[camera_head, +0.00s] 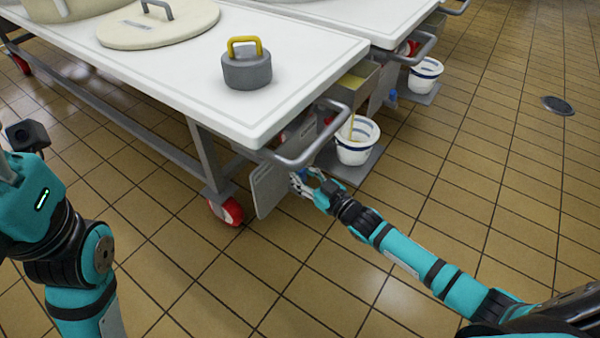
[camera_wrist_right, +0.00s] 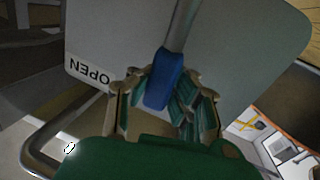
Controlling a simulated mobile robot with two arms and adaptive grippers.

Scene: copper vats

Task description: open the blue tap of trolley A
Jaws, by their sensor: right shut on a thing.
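In the right wrist view, the blue tap handle (camera_wrist_right: 163,80) sits on a grey rod in front of a grey plate (camera_wrist_right: 120,35). The plate bears an upside-down "OPEN" label (camera_wrist_right: 88,74). My right gripper (camera_wrist_right: 168,82) is shut on the blue handle, with fingers on both sides of it. In the head view, my right gripper (camera_head: 300,181) is low under the near trolley's (camera_head: 245,110) corner, beside the hanging grey plate (camera_head: 270,188); the handle is mostly hidden there. My left arm shows at the left edge, its gripper out of the picture. I cannot read which trolley is A.
A grey push bar (camera_head: 318,148) juts out above my right gripper. A white bucket (camera_head: 356,142) stands just beyond, with a thin yellow streak above it. A grey weight with a yellow handle (camera_head: 246,66) stands on the trolley top.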

